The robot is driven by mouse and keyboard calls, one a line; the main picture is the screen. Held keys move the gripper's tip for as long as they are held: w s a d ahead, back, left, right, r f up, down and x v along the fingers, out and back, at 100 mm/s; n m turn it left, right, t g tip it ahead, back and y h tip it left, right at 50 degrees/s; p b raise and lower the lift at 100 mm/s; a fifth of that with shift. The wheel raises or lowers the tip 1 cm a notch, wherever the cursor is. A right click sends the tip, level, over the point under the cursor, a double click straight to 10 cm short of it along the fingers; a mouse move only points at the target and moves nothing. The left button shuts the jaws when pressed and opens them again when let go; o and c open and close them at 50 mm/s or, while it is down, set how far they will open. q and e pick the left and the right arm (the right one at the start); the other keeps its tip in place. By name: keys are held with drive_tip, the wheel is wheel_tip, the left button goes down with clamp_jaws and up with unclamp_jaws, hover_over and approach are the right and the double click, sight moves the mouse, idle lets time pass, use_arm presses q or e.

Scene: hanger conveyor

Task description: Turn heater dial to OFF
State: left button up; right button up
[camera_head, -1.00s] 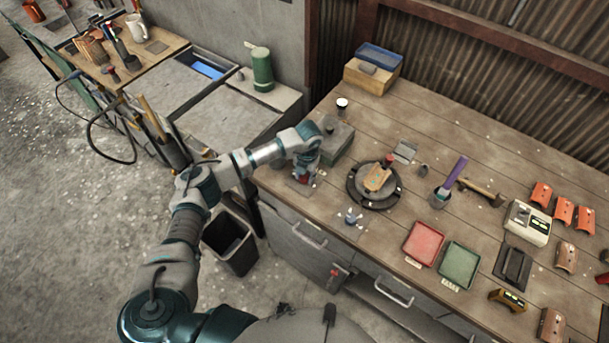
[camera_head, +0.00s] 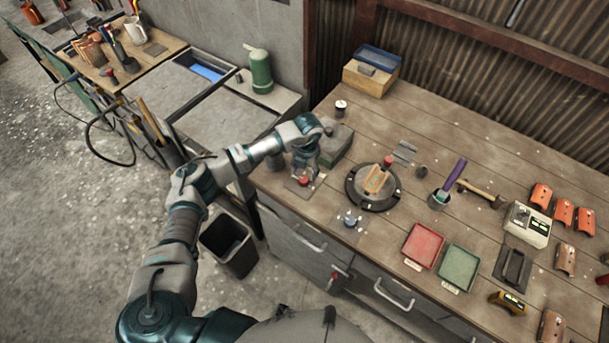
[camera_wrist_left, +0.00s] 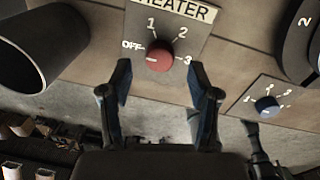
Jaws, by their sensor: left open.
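The red heater dial (camera_wrist_left: 159,57) sits on a plate (camera_wrist_left: 178,22) marked HEATER, OFF, 1, 2 and 3. A pale mark on the dial's left side points roughly toward OFF; I cannot tell the exact setting. My left gripper (camera_wrist_left: 160,70) is open, its fingers apart to the left and right of the dial, holding nothing. In the head view my left gripper (camera_head: 304,165) is over the red dial (camera_head: 303,181) at the bench's left front corner. My right gripper is not in view.
A grey box (camera_head: 336,148) stands close behind the gripper. A round turntable (camera_head: 356,194) and a small blue dial (camera_head: 350,219) are to the right. A dark open cylinder (camera_wrist_left: 40,50) is left of the plate in the wrist view. A bin (camera_head: 228,243) stands on the floor.

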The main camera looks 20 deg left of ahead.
sight(306, 178)
use_arm(q)
wheel_tip(306, 178, up, 8)
drive_tip(key=shift+d, duration=0.25)
drive_tip(key=shift+w+r, duration=0.1)
